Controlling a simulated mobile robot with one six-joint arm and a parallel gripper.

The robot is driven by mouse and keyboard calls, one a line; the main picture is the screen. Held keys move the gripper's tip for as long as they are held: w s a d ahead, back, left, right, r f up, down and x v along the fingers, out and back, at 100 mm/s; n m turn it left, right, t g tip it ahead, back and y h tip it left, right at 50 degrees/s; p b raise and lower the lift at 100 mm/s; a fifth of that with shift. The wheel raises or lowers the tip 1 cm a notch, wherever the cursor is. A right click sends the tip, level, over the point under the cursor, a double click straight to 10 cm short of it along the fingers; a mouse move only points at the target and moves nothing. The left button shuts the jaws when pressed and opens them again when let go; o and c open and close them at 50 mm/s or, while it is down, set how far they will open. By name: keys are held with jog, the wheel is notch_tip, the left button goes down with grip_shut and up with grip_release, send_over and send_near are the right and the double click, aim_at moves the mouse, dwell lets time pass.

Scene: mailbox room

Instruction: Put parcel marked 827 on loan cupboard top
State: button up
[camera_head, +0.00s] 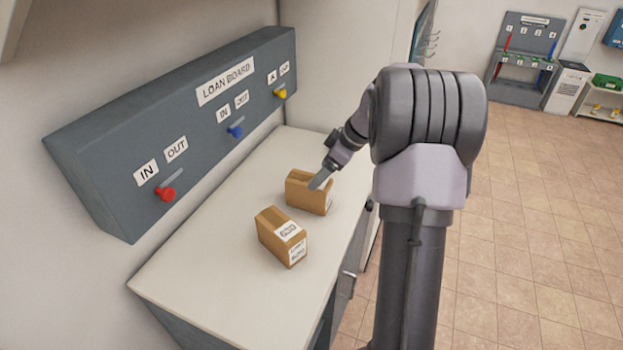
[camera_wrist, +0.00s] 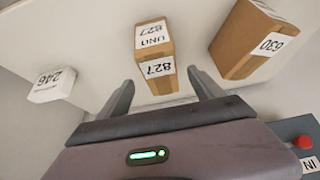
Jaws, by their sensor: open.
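The parcel marked 827 (camera_wrist: 155,62) is a brown box with white labels. In the wrist view it lies between the two spread fingers of my open gripper (camera_wrist: 160,76), with a gap on each side. In the head view the matching brown parcel (camera_head: 305,197) rests on the white cupboard top (camera_head: 215,285) below the loan board. My gripper (camera_head: 320,181) is at its upper right end and partly covers it. Its number cannot be read there.
A brown parcel marked 630 (camera_wrist: 250,42) stands close by on the same top, nearer in the head view (camera_head: 282,238). A white box marked 246 (camera_wrist: 52,87) is on the other side. The grey loan board (camera_head: 190,110) with coloured knobs overhangs the back. The front part of the top is clear.

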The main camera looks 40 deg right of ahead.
jog(key=shift+s+d+r, duration=0.15)
jog(key=shift+s+r, duration=0.15)
jog(key=shift+r, duration=0.35)
jog(key=s+a+r+m, duration=0.2)
jog(key=s+a+r, duration=0.2)
jog(key=a, duration=0.5)
jog(key=s+a+r+m, duration=0.2)
jog(key=s+a+r, duration=0.15)
jog(key=a, duration=0.45)
jog(key=s+a+r+m, duration=0.2)
jog(key=s+a+r, duration=0.15)
jog(key=a, duration=0.55)
jog(key=s+a+f+m, duration=0.1)
jog(key=s+a+m, duration=0.1)
jog(key=s, duration=0.4)
jog(key=s+a+f+m+h, duration=0.1)
jog(key=s+a+f+m, duration=0.1)
jog(key=s+a, duration=0.3)
jog(key=shift+s+m+t+b, duration=0.3)
jog(key=shift+s+b, duration=0.05)
jog(key=shift+s, duration=0.65)
